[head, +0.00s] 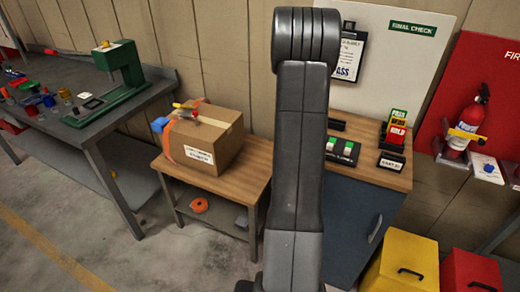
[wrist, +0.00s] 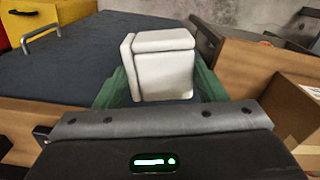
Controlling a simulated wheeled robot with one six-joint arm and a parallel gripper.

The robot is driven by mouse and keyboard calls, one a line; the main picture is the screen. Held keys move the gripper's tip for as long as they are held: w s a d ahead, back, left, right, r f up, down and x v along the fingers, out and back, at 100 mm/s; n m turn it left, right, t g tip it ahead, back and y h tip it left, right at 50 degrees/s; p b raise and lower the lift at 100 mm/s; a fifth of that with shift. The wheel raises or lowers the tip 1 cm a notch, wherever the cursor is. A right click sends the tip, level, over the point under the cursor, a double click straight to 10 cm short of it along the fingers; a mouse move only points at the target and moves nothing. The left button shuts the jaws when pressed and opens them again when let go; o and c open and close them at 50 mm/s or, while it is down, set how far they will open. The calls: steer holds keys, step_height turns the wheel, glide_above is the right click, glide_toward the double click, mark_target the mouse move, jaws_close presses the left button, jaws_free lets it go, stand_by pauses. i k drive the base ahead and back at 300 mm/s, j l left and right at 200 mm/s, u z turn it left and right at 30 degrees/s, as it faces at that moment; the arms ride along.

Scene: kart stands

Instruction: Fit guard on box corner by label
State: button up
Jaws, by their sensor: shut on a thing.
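A brown cardboard box (head: 205,140) stands on a wooden bench. It has a white label (head: 199,154) low on its near face, an orange strap (head: 169,138) at its left and a blue guard (head: 160,124) at its upper left corner. Small yellow and red items lie on its top. In the wrist view, my gripper (wrist: 160,90) has green fingers shut on a white blocky guard (wrist: 163,65). Part of the box (wrist: 292,105) shows at the right edge, apart from the guard. My arm hides the gripper in the head view.
The wooden bench (head: 254,165) holds an orange roll (head: 199,205) on its lower shelf. A blue cabinet (head: 345,225) with a wooden top stands to its right, carrying a button panel and stacked cards. A grey workbench (head: 100,130) is at left. Yellow and red bins stand at lower right.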

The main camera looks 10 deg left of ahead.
mark_target(212, 145)
steer(key=i+j, duration=0.1)
steer(key=j, duration=0.65)
steer(key=i+j, duration=0.15)
steer(key=j, duration=0.25)
steer(key=i+j, duration=0.1)
steer(key=j, duration=0.3)
